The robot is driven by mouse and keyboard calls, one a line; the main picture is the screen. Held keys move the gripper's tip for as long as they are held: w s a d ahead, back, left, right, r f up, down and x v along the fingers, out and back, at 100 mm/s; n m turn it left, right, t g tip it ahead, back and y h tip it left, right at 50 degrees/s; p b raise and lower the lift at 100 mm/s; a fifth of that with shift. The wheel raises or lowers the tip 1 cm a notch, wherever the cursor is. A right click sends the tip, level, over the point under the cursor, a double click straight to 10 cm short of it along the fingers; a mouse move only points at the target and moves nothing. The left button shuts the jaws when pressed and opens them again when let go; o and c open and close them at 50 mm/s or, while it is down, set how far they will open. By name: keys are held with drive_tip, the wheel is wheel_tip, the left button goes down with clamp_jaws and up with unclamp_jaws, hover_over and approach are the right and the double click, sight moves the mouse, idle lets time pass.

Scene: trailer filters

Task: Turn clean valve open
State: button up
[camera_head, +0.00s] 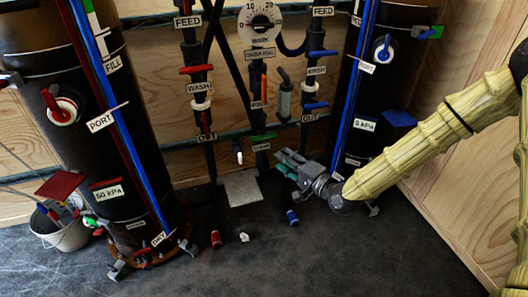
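A green lever (264,136) sits on the middle black pipe, with a small white label (261,147) just below it that seems to read CLEAN. My gripper (279,160) is low, just right of and below that label, pointing left. Teal-green parts show at its lower finger. I see no contact between my gripper and the green lever. The fingers are small and dark, so I cannot tell how far apart they are.
A dial gauge (261,22) tops the middle pipe. Large dark tanks stand left (85,130) and right (377,85). A grey plate (241,188) lies below the pipe. A red (216,239) and a blue piece (292,218) are on the floor. A bucket (62,232) stands left.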

sight(266, 139)
drive_tip(key=shift+m+t+y, duration=0.3)
drive_tip(key=shift+t+y, duration=0.1)
drive_tip(key=shift+y, duration=0.1)
drive_tip(key=shift+w+d+r+b+x, duration=0.2)
drive_tip(key=shift+b+x, duration=0.75)
drive_tip(key=shift+x, duration=1.05)
drive_tip(key=shift+w+d+r+b+x, duration=0.1)
drive_tip(key=shift+r+b+x, duration=0.15)
drive_tip(key=shift+b+x, duration=1.2)
drive_tip(key=shift+w+d+r+b+x, duration=0.1)
drive_tip(key=shift+d+r+b+x, duration=0.25)
drive_tip(key=shift+x, duration=2.2)
drive_tip(key=shift+a+f, duration=0.1)
clamp_jaws()
